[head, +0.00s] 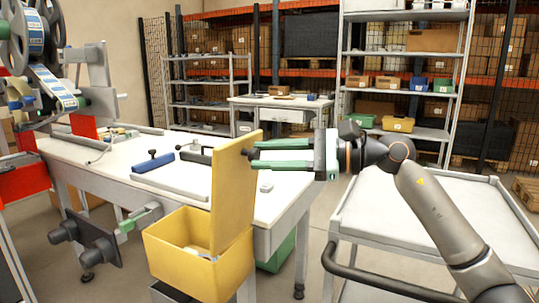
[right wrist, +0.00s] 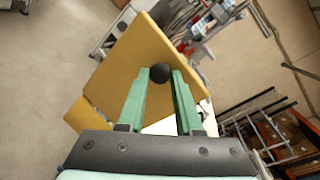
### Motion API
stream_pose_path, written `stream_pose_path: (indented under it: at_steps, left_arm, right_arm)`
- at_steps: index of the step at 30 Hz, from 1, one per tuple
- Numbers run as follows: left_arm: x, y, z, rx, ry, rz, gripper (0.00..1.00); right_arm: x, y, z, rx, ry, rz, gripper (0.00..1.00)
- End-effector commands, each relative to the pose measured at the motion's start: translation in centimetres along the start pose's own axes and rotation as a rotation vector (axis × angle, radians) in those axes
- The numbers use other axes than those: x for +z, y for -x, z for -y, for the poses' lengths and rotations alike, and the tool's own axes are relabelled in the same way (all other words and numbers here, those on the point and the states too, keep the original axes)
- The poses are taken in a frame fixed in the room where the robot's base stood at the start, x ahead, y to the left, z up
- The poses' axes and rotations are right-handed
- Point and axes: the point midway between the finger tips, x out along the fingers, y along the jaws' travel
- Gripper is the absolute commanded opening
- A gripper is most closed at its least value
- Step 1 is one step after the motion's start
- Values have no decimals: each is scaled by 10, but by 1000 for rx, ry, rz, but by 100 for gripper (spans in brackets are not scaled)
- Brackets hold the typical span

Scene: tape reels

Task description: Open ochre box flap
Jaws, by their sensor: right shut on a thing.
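The ochre box (head: 185,258) stands low in front of the workbench, its top open, with something pale inside. Its ochre flap (head: 232,190) stands roughly upright above the box's right side; the flap also fills the middle of the right wrist view (right wrist: 125,75). My right gripper (head: 250,153) reaches in from the right at the flap's upper part. In the right wrist view its green fingers (right wrist: 160,78) are shut on a round black knob (right wrist: 160,72) on the flap.
The white workbench (head: 110,165) behind the box carries a blue tool (head: 153,163) and other small parts. A reel machine (head: 45,70) stands at the left. A grey cart (head: 440,215) stands at the right, under my right arm. Shelves line the back.

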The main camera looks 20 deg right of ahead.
Motion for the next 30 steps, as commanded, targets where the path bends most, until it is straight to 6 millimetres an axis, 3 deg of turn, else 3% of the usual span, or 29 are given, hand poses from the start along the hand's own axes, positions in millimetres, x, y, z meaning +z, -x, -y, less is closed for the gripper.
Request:
stream_pose_path:
  at_steps: [1,9,19,23,30]
  left_arm:
    - [1,1,0,2,0,0,50]
    - [1,1,-1,7,-2,1,50]
    - [0,0,-1,7,-2,1,50]
    - [-1,0,0,6,-1,1,50]
    - [1,1,-1,3,-1,0,50]
  right_arm:
    - [-10,-6,-13,38,-11,-17,36]
    - [-8,-5,-11,34,-10,-15,64]
    - [-7,2,-8,27,-9,-14,64]
    - [-7,21,-7,25,-10,-18,64]
    - [-7,75,-8,29,-10,-19,64]
